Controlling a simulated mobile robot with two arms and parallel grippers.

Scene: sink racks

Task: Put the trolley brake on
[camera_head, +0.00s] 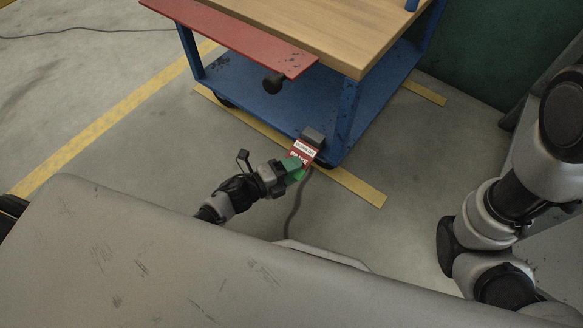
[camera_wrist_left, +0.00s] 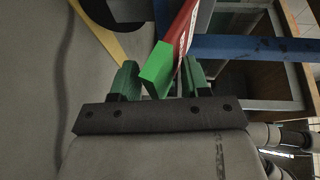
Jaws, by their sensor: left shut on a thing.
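The trolley has a blue frame with a blue lower shelf (camera_head: 275,112) and a wooden top (camera_head: 335,30). Its brake pedal (camera_head: 305,150) is a red lever with a white label and a green end, at the lower front corner by a dark block. My left gripper (camera_head: 292,166) reaches the pedal from the lower left and is shut on its green end. In the left wrist view, the pedal's green tip (camera_wrist_left: 157,68) sits between the green fingers of the gripper (camera_wrist_left: 160,84). The wheel behind the pedal is mostly hidden. My right gripper is not in view; only right arm links show.
Yellow floor lines (camera_head: 110,118) run beside and under the trolley. A dark cable (camera_head: 90,30) lies on the floor at upper left.

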